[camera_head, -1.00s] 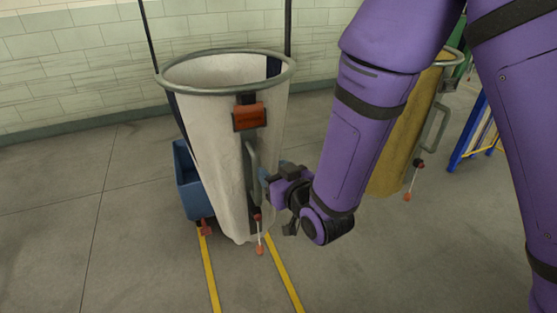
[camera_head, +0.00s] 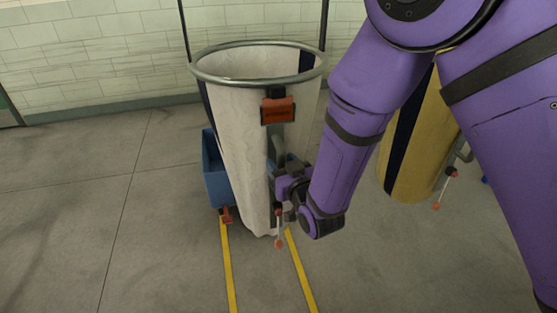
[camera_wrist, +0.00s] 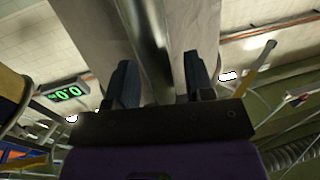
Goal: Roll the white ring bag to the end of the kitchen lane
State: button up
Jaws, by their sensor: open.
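The white ring bag (camera_head: 240,140) stands upright in the head view, hung from a round grey metal ring (camera_head: 205,78). An orange tag (camera_head: 278,110) is on its front, with a grey upright handle (camera_head: 277,148) below. My gripper (camera_wrist: 158,68) is open in the wrist view, a dark finger on each side of the handle bar (camera_wrist: 148,40), with the white cloth behind. Whether the fingers touch the bar is unclear. In the head view, my wrist partly hides the bag's lower right side and the handle's lower end.
Two yellow floor lines (camera_head: 229,265) run from the bag toward me. A blue bin (camera_head: 214,170) is behind its left side. A yellow bag (camera_head: 415,150) stands at right, partly behind my arm. A tiled wall (camera_head: 100,50) is behind. Floor at left is clear.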

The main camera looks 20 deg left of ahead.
jog(key=shift+x, duration=1)
grip_shut()
jog(key=shift+s+a, duration=0.1)
jog(key=s+a, duration=0.6)
jog(key=a, duration=0.5)
jog(key=s+a, duration=0.7)
jog(key=a, duration=0.4)
jog(key=s+a, duration=0.7)
jog(key=a, duration=0.4)
jog(key=shift+s, duration=0.2)
jog(key=shift+a, duration=0.1)
